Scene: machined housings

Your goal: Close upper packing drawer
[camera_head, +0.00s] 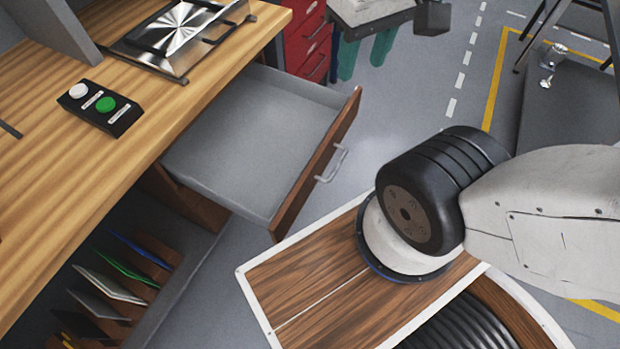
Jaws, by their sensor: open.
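The upper packing drawer (245,140) is pulled out from under the wooden workbench, left of the picture's middle. Its inside is grey and looks empty. Its brown wooden front (318,165) faces right and carries a pale metal bar handle (333,164). A wide stretch of the drawer shows between the bench edge and the front. My arm's base and a white link are at the right, apart from the handle in the picture. My gripper is outside this view.
The wooden bench top (60,180) holds a black button box (100,107) with white and green buttons, and a metal plate fixture (180,38). Slotted folders (115,285) stand below. A red cabinet (305,40) is behind the drawer. Grey floor (400,100) is clear right of the handle.

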